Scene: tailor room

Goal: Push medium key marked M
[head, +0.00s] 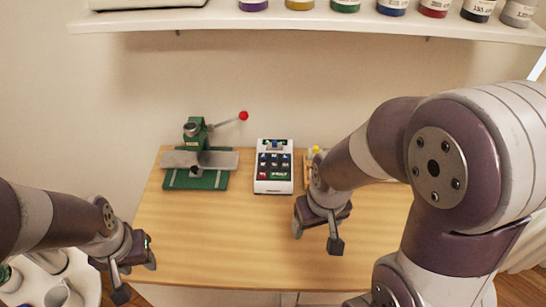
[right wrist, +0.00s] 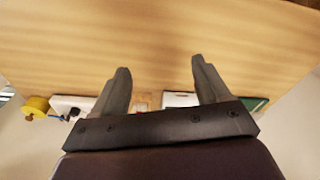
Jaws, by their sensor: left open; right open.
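The white keypad (head: 274,185) stands near the back of the wooden table, with rows of small dark, blue, red and green keys. The letters on the keys are too small to read, so I cannot tell which is M. My right gripper (head: 317,238) is open and empty, in front of the keypad and to its right, apart from it. Its spread fingers also show in the right wrist view (right wrist: 163,88); a white thing partly hidden there may be the keypad. My left gripper (head: 137,281) is open and empty at the table's left front edge.
A green press (head: 195,180) with a red-knobbed lever stands left of the keypad. Small yellow-topped items (head: 315,150) are right of it, partly hidden by my right arm. A shelf (head: 300,22) with jars hangs above. The table's middle (head: 220,235) is clear.

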